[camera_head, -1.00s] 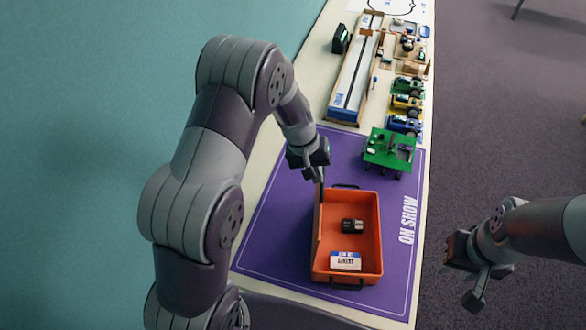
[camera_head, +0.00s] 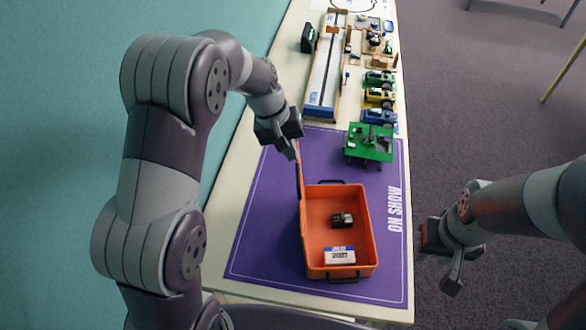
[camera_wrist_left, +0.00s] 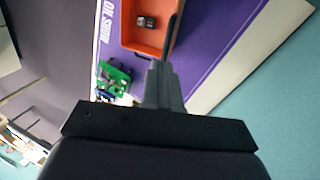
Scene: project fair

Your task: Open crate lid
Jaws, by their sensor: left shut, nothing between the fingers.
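An open orange crate (camera_head: 371,225) sits on the purple mat. Its lid (camera_head: 299,185) stands up along the crate's left side, seen nearly edge-on. In the left wrist view the lid shows as a thin dark strip (camera_wrist_left: 173,38) beside the crate (camera_wrist_left: 150,48). My left gripper (camera_head: 291,152) is shut and empty at the lid's far upper end; its closed fingers (camera_wrist_left: 163,85) point at the lid, but I cannot tell whether they touch. My right gripper (camera_head: 440,258) appears open and empty, off the table's right side.
A black item (camera_head: 342,220) and a white-blue box (camera_head: 339,255) lie inside the crate. A green-topped model (camera_head: 369,143) stands behind it. Small vehicles (camera_head: 379,97) and a long track (camera_head: 325,75) fill the far table. The purple mat (camera_head: 262,235) is clear left of the crate.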

